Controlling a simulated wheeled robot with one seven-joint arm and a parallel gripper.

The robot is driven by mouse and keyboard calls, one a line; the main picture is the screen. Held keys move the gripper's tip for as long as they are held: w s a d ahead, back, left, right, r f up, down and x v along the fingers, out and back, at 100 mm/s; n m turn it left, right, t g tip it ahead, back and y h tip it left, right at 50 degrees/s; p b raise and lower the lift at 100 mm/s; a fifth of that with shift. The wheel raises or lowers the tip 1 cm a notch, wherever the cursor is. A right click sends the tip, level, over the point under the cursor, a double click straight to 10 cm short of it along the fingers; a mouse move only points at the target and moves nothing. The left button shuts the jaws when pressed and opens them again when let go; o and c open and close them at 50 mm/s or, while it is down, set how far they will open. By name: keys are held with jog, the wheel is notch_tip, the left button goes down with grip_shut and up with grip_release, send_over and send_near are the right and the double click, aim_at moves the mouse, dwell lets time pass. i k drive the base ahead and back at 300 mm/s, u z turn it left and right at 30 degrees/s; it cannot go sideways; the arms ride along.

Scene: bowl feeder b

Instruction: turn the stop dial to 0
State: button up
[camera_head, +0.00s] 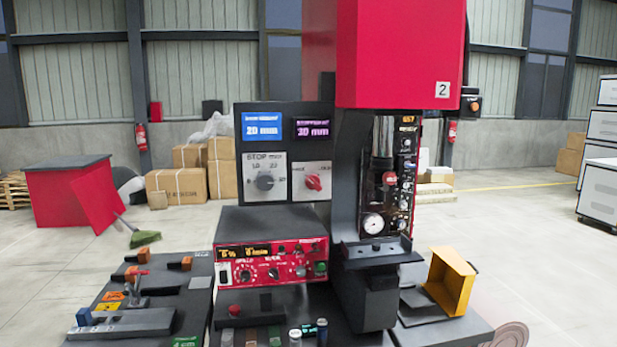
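The stop dial (264,182) is a dark grey round knob on a light plate marked "STOP mm", with numbers around its top. The number it points to is too small to tell. The plate sits on the left of a black upright panel, under a blue display (262,128) that reads "20 mm". A red knob (313,182) is on the plate to its right, under a purple display (305,130) that seems to read "30 mm". My gripper is not in view, and nothing covers the dial.
A red-headed machine (400,55) on a black column stands right of the panel. A red control box (272,262) with knobs sits below the dial. A yellow bin (450,280) is at the right, and a dark bench with tools (135,300) at the left. The space before the dial looks clear.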

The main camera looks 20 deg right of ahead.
aim_at(265, 181)
jog(key=k, duration=0.5)
jog(key=u, duration=2.3)
jog(key=i, duration=1.25)
jog(key=z, duration=2.05)
